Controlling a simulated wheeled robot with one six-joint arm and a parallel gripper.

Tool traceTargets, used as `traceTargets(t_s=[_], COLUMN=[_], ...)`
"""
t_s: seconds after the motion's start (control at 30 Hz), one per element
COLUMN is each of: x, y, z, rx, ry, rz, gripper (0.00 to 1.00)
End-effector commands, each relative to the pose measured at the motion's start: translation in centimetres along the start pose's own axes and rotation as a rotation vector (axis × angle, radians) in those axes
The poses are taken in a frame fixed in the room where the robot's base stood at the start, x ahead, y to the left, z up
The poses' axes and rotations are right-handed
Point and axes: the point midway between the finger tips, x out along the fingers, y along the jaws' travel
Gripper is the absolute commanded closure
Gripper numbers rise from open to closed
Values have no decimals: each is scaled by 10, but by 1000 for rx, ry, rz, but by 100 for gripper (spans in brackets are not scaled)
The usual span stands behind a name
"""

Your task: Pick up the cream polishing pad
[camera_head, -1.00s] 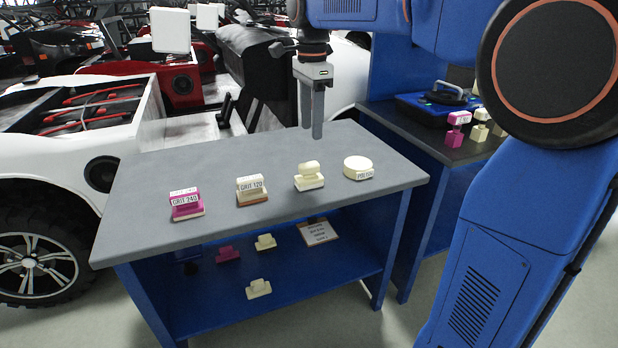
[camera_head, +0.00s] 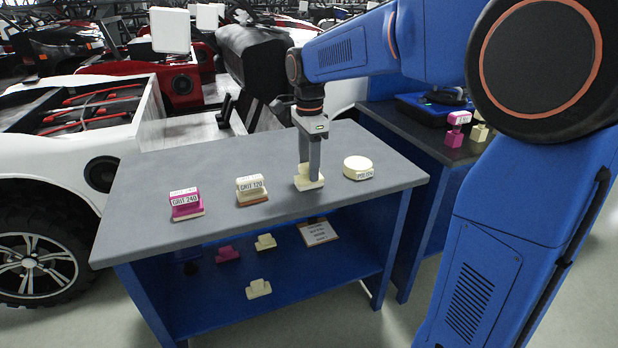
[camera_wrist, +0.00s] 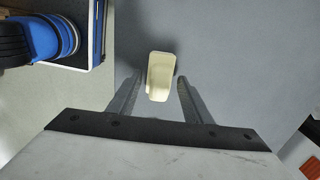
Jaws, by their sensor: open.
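My gripper (camera_head: 309,174) is open and points down at a cream block with a raised grip (camera_head: 309,184) on the grey bench top. In the wrist view the cream block (camera_wrist: 160,76) lies between the two fingertips, with a small gap on each side. The fingers hide most of its upper part in the head view. A round cream pad (camera_head: 358,168) with a label that seems to read "POLISH" stands to the right of my gripper, apart from it.
A cream block marked GRIT 120 (camera_head: 251,190) and a magenta block marked GRIT 240 (camera_head: 186,204) stand left on the bench (camera_head: 140,225). Its lower shelf holds several blocks and a clipboard (camera_head: 318,232). A second bench with a blue device stands at right.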

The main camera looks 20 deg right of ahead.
Motion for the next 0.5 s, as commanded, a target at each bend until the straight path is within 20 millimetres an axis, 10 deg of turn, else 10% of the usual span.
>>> traceTargets(t_s=[0.3,0.5], x=[4,4], y=[0,0], z=[0,0], rx=[0,0], ry=[0,0], rz=[-1,-1], gripper=[57,100])
